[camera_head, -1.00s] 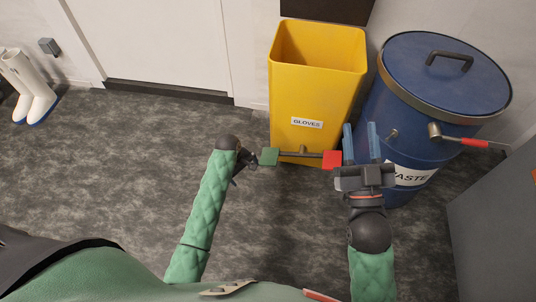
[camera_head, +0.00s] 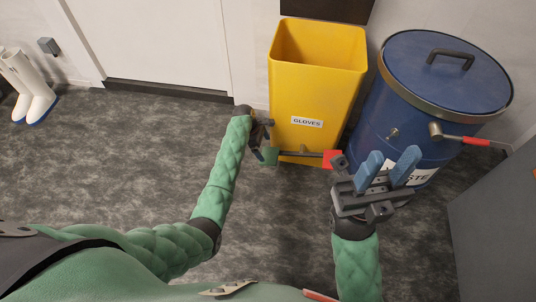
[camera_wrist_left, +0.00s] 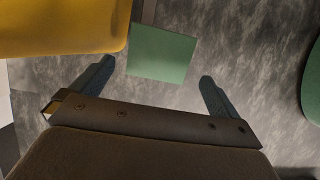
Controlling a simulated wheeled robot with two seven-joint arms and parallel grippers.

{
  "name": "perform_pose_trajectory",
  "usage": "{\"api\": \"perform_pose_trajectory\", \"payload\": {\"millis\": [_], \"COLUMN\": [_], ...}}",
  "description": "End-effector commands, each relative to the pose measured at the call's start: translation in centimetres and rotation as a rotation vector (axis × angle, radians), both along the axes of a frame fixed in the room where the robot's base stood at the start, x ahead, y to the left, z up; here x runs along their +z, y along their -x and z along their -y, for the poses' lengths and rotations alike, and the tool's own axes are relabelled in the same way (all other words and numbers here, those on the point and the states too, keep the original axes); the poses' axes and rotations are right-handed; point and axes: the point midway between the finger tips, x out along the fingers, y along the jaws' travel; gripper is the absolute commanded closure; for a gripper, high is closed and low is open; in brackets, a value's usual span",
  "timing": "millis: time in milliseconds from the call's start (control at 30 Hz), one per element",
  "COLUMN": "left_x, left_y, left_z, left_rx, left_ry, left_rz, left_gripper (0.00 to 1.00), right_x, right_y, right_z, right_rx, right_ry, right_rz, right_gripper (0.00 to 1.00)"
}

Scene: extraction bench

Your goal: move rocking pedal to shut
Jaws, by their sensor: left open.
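The rocking pedal is a grey bar (camera_head: 305,154) at the front foot of the yellow GLOVES bin (camera_head: 318,95). It has a green pad (camera_head: 269,156) on its left end and a red pad (camera_head: 332,159) on its right end. My left gripper (camera_head: 262,143) is beside the green end, partly hidden by its own wrist. In the left wrist view its two fingers (camera_wrist_left: 156,72) are apart, with the green pad (camera_wrist_left: 162,50) showing between and beyond them. Contact cannot be told. My right gripper (camera_head: 388,168) is open and empty, right of the red pad.
A blue WASTE drum (camera_head: 435,80) with a red-handled lever (camera_head: 462,139) stands right of the bin. A grey cabinet (camera_head: 495,215) is at the far right. White boots (camera_head: 35,95) stand at the far left. The dark floor at left is clear.

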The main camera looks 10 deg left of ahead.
Motion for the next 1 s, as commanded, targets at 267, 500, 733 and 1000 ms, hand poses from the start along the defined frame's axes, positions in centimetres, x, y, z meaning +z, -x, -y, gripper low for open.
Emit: {"api": "perform_pose_trajectory", "payload": {"millis": [267,500,733,1000], "left_x": [-3.9,-5.2,-5.2,-5.2], "left_y": [0.0,0.0,0.0,0.1], "left_z": [1.5,2.1,2.1,2.1], "left_rx": [-0.002,-0.002,-0.002,-0.002], "left_ry": [-0.001,-0.001,-0.001,-0.001], "left_rz": [0.000,0.001,0.001,0.001], "left_gripper": [0.00,0.00,0.00,0.45], "right_x": [-0.9,-0.9,-0.9,-0.9], "right_y": [-0.2,-0.2,-0.2,-0.2], "right_z": [-0.4,-0.5,-0.5,-0.5], "right_rx": [0.030,0.043,0.044,0.044], "right_ry": [-0.016,-0.023,-0.023,-0.022], "right_rz": [0.003,0.004,0.005,0.005], "right_gripper": [0.64,0.64,0.64,0.64]}}
